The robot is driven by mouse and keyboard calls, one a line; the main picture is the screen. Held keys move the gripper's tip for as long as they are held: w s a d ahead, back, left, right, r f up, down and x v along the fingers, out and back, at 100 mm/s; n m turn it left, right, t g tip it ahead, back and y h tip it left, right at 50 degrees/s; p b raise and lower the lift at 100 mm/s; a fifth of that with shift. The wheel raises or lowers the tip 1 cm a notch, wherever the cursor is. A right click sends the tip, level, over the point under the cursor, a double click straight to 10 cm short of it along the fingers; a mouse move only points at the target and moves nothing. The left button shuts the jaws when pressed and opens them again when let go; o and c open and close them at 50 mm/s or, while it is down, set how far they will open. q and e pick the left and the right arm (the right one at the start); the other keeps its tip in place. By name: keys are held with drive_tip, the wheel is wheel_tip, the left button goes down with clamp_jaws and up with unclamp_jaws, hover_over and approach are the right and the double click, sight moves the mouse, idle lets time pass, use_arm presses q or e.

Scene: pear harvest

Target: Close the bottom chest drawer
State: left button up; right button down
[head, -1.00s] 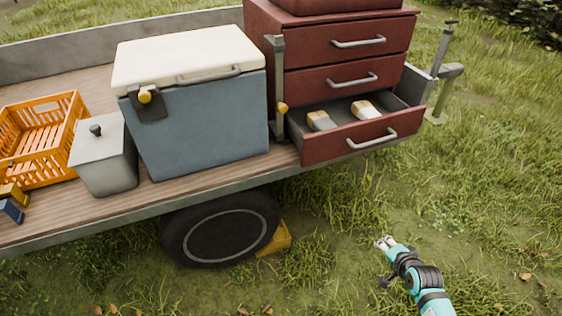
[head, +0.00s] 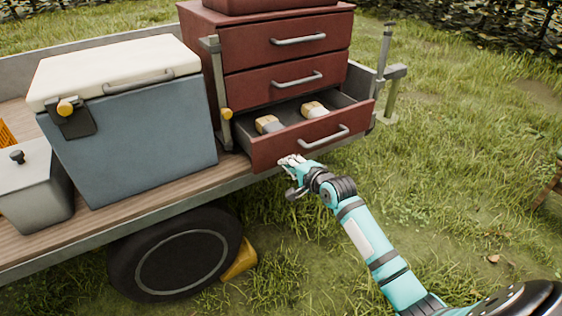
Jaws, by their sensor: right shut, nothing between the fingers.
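The red chest (head: 275,62) stands on the trailer bed. Its bottom drawer (head: 285,150) is pulled out, with a grey bar handle (head: 322,139) on its front. Two small pale and brown items (head: 268,124) lie inside the drawer. The upper drawers are shut. My right gripper (head: 288,162) is shut and empty, in front of the lower left part of the bottom drawer's front. I cannot tell whether it touches the drawer. My left gripper is not in view.
A blue cooler with a white lid (head: 125,130) stands left of the chest. A grey lidded bin (head: 32,195) is further left. A grey post (head: 218,90) stands by the chest's left corner. The trailer wheel (head: 180,258) and a yellow chock (head: 240,262) are below. Grass lies open at right.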

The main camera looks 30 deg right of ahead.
sight(276, 155)
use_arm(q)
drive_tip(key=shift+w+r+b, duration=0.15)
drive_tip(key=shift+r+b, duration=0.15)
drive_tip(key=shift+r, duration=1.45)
use_arm(e)
drive_tip(key=shift+w+a, duration=0.1)
drive_tip(key=shift+w, duration=1.8)
